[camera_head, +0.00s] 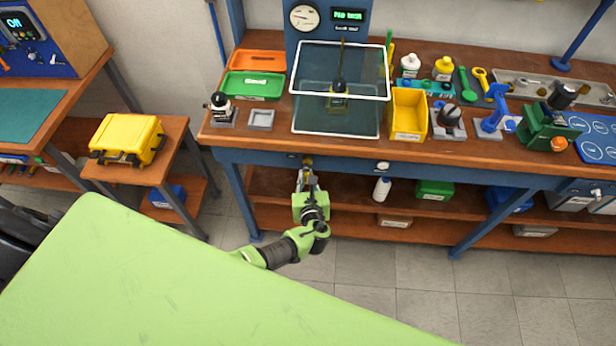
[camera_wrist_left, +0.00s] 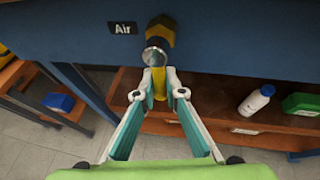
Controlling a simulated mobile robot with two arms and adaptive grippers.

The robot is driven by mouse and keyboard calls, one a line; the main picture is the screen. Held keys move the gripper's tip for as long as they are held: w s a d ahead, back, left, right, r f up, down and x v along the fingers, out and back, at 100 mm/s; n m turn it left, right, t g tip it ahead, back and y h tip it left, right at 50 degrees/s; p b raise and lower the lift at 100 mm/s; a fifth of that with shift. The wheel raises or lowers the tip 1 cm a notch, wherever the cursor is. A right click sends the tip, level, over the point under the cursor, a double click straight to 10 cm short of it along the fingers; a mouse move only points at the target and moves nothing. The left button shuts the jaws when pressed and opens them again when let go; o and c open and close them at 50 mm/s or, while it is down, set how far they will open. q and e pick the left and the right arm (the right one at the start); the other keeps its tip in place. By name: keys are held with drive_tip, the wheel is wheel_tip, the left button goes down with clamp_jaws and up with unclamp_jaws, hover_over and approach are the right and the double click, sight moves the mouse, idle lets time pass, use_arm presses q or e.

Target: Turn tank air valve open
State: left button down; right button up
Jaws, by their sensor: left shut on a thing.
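The air valve shows in the left wrist view as a brass and silver fitting (camera_wrist_left: 158,40) on the blue bench front, beside a black "Air" label (camera_wrist_left: 123,28). A yellow piece (camera_wrist_left: 160,84) of it hangs down between my left fingertips. My left gripper (camera_wrist_left: 160,82) is shut on this yellow piece, one finger on each side. In the head view my left gripper (camera_head: 306,176) is below the front edge of the bench, and the valve (camera_head: 307,161) is partly hidden. The clear tank (camera_head: 337,115) stands on the bench above. My right gripper is not in view.
The bench top (camera_head: 275,135) holds a yellow bin (camera_head: 408,110), a green tray (camera_head: 253,86) and several tools. The lower shelf (camera_head: 350,210) carries a white bottle (camera_head: 381,190) and a green box (camera_head: 434,190). The floor (camera_head: 400,270) in front of the bench is clear.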

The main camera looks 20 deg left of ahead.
use_arm(q)
drive_tip(key=shift+a, duration=0.1)
idle(0.3)
drive_tip(key=c, duration=2.1)
unclamp_jaws()
drive_tip(key=v, duration=1.2)
drive_tip(key=shift+w, duration=0.1)
